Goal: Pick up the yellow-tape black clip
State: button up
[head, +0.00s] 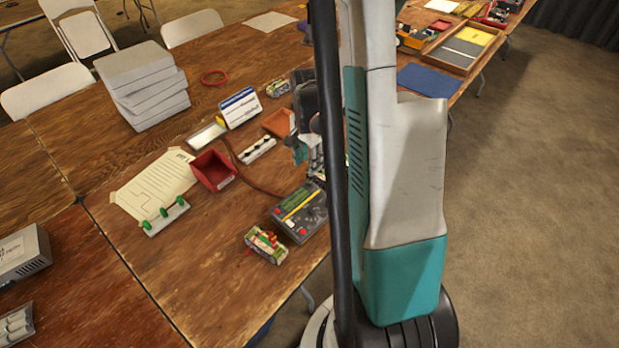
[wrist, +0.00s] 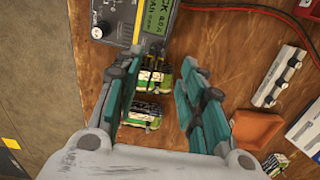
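I cannot clearly make out the yellow-tape black clip in either view. In the wrist view, a battery pack with white and green labels (wrist: 157,80) lies between my fingers, with small dark and yellow parts on it that are too small to tell apart. A second similar pack (wrist: 145,111) lies closer to my palm. My gripper (wrist: 162,58) is open, its teal fingers spread on either side of the packs, with nothing held. In the head view my gripper (head: 306,150) is over the table, partly hidden by my arm, which also hides the table beneath.
A battery pack with red parts (head: 267,245) sits near the table edge.

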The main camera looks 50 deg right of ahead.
jog(key=f+b, duration=0.1)
jog(key=f, duration=0.2)
jog(key=f+b, duration=0.1)
jog(key=f, duration=0.1)
jog(key=shift+s+a+f+b, duration=0.1)
jog(key=shift+s+f+b, duration=0.2)
jog(key=shift+s, duration=0.05)
jog(key=shift+r, duration=0.1)
grip_shut()
